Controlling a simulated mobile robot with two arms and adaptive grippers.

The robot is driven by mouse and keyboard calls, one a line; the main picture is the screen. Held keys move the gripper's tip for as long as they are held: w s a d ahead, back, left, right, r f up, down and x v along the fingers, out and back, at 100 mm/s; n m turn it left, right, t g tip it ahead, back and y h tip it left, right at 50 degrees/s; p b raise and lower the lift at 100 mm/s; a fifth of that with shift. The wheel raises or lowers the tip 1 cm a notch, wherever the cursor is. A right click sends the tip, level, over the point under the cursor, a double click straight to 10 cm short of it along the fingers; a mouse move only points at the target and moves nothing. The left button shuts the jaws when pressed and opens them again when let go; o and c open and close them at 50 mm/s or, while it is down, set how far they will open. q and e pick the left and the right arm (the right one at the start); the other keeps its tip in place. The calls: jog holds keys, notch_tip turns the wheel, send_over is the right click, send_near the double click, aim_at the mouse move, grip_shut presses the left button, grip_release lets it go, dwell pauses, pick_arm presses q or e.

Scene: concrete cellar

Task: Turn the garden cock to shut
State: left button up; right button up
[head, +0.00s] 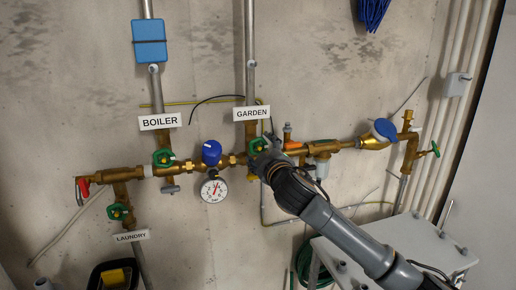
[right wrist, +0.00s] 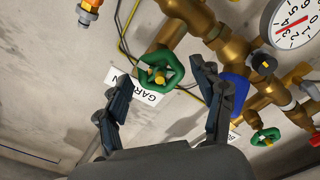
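The garden cock is a green handwheel (head: 257,144) on the brass pipework, just below the GARDEN label (head: 252,113). In the right wrist view the green wheel (right wrist: 172,68) has a yellow centre and lies ahead, between and slightly beyond the fingertips. My right gripper (head: 266,155) is at the wheel in the head view and hides part of it. In the right wrist view my right gripper (right wrist: 161,72) has its fingers spread, one on each side of the wheel. I cannot tell whether they touch it. My left gripper is in neither view.
Other green wheels sit by the BOILER label (head: 160,121) and the LAUNDRY label (head: 130,236). A pressure gauge (head: 214,190) and a blue cap (head: 211,152) are left of my gripper. A grey-white box (head: 420,240) stands lower right. A black bin (head: 112,272) stands lower left.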

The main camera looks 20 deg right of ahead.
jog(key=c, duration=0.8)
jog(key=shift+f+m+b, duration=0.2)
jog(key=shift+m+b, duration=0.2)
jog(key=shift+m, duration=1.3)
jog(key=shift+r+m, duration=0.15)
jog(key=shift+m, duration=0.55)
jog(key=shift+m, duration=0.7)
jog(key=m, duration=0.3)
